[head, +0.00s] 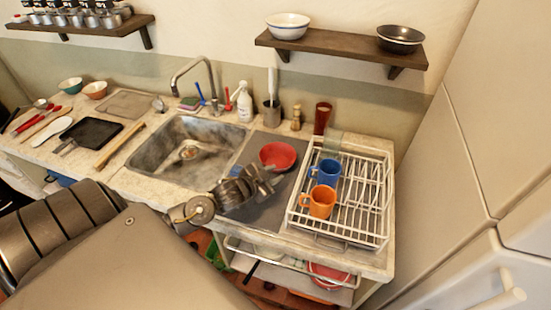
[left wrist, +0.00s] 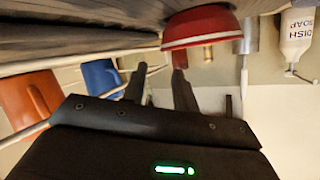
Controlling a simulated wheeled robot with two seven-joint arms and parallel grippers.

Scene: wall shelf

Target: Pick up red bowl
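The red bowl (head: 278,155) stands upright on the dark mat (head: 267,205) between the sink and the dish rack. My left gripper (head: 270,177) is just in front of the bowl in the head view. The bowl also shows upside down at the top of the left wrist view (left wrist: 200,27). There my left gripper (left wrist: 160,82) has its two fingers apart with nothing held between them. The fingers point toward the bowl's area and appear apart from it. My right gripper is not in view.
A white dish rack (head: 375,195) holds a blue mug (head: 325,172) and an orange mug (head: 319,202), close to the right of my gripper. The sink (head: 170,165) and faucet (head: 190,75) are left. A soap bottle (head: 244,103), utensil holder (head: 272,115) and dark red cup (head: 322,118) stand behind.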

